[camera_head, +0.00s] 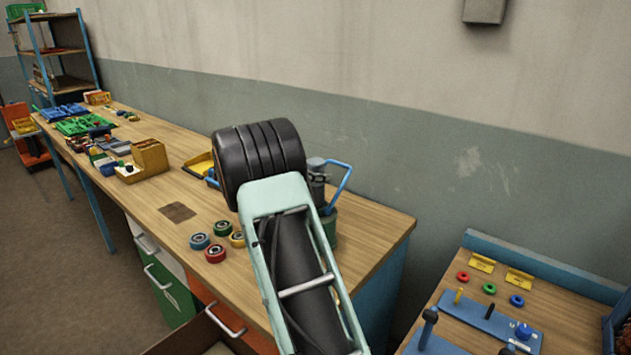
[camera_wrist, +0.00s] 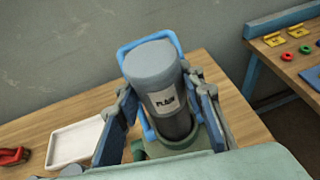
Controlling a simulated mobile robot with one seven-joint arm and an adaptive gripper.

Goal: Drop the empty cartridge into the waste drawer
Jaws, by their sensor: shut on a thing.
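A grey cylindrical cartridge (camera_wrist: 153,64) with a pale label stands between the two fingers of my gripper (camera_wrist: 163,102) in the wrist view. The fingers are shut on its sides. A blue loop handle (camera_wrist: 126,50) rises around it, and a green base (camera_wrist: 165,152) is below; I cannot tell if the cartridge is still seated there. In the head view my arm hides most of this, with the blue handle (camera_head: 342,184) and green base (camera_head: 330,228) showing. An open drawer (camera_head: 222,348) is at the bottom, partly cut off; I cannot tell if it is the waste drawer.
A long wooden bench (camera_head: 150,190) carries several coloured rings (camera_head: 215,253) and a yellow bin (camera_head: 150,156). A green drawer front (camera_head: 165,298) is below. A white tray (camera_wrist: 72,144) lies left of my gripper. A second bench (camera_head: 510,325) with small parts is at right.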

